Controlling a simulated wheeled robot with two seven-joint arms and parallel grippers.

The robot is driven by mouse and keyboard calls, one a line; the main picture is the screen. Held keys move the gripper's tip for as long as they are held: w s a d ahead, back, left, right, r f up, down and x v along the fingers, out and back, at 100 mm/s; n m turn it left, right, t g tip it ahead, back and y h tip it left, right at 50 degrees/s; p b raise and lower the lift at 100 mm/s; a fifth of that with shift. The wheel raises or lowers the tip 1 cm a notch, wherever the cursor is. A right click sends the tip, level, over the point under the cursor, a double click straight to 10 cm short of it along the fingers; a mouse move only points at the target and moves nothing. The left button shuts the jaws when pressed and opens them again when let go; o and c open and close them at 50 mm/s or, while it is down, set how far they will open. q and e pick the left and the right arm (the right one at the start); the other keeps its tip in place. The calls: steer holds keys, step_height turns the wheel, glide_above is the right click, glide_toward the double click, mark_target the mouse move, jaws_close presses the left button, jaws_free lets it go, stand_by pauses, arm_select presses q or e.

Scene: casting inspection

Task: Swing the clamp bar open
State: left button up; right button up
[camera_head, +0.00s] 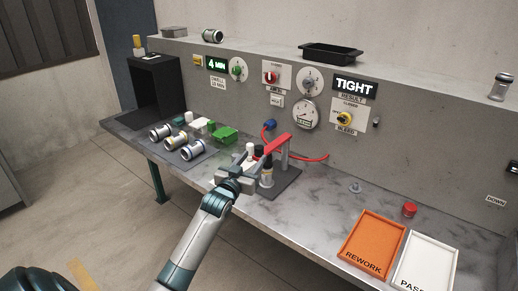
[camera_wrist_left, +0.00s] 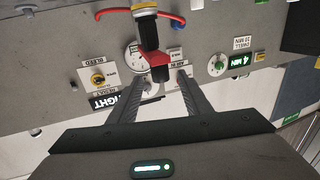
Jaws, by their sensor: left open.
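The red clamp bar (camera_head: 277,145) lies across the top of the clamp fixture, above its dark base plate (camera_head: 285,185) on the bench. A dark-and-silver cylinder (camera_head: 266,174) stands under the bar. My left gripper (camera_head: 247,172) is open, at the near left side of the fixture, close to the bar's near end. In the left wrist view, the red bar end (camera_wrist_left: 153,60) shows ahead, between the open fingertips (camera_wrist_left: 160,80). I cannot tell whether the fingers touch it. My right gripper is not in view.
A red hose (camera_head: 308,158) runs behind the fixture. Several silver cylinders lie on a dark mat (camera_head: 184,154) to the left, near a green block (camera_head: 224,135). An orange REWORK tray (camera_head: 372,244) and white tray (camera_head: 428,262) lie at right. The bench between is mostly clear.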

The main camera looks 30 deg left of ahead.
mark_target(257, 153)
arm_select(q)
steer(key=shift+w+a+p, duration=0.2)
steer(key=shift+w, duration=0.8)
steer(key=shift+w+a+p, duration=0.2)
steer(key=shift+w, duration=0.75)
steer(key=shift+w+a+p, duration=0.2)
steer(key=shift+w, duration=0.8)
jaws_close()
